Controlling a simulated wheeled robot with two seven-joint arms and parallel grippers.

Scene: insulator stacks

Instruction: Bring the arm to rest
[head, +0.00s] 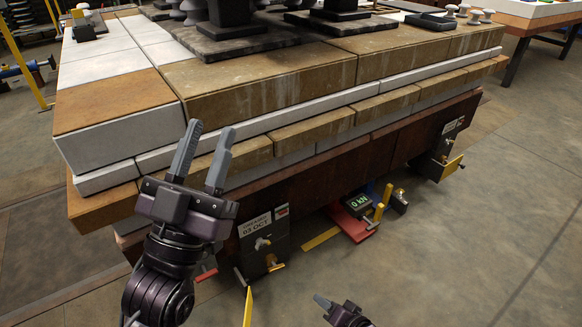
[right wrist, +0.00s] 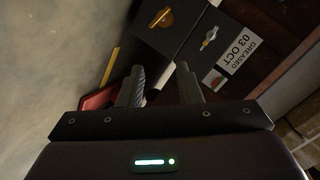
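My left gripper (head: 203,158) is in front of the near edge of the block-topped bench (head: 270,85), in the head view. Its two grey fingers point up and stand apart, with nothing between them. My right gripper (head: 322,301) shows only in part at the bottom of the head view, low over the floor. In the right wrist view its two fingers (right wrist: 160,84) stand apart and hold nothing. Beyond them is a dark box (right wrist: 185,40) with a "GREASED 03 OCT" label (right wrist: 238,52).
Dark insulator stacks (head: 235,20) stand on plates on the bench top. Under the bench are the labelled bracket (head: 264,243), a gauge reading "0 kN" (head: 357,204) and a red plate (head: 350,226). Open floor (head: 480,220) lies to the right.

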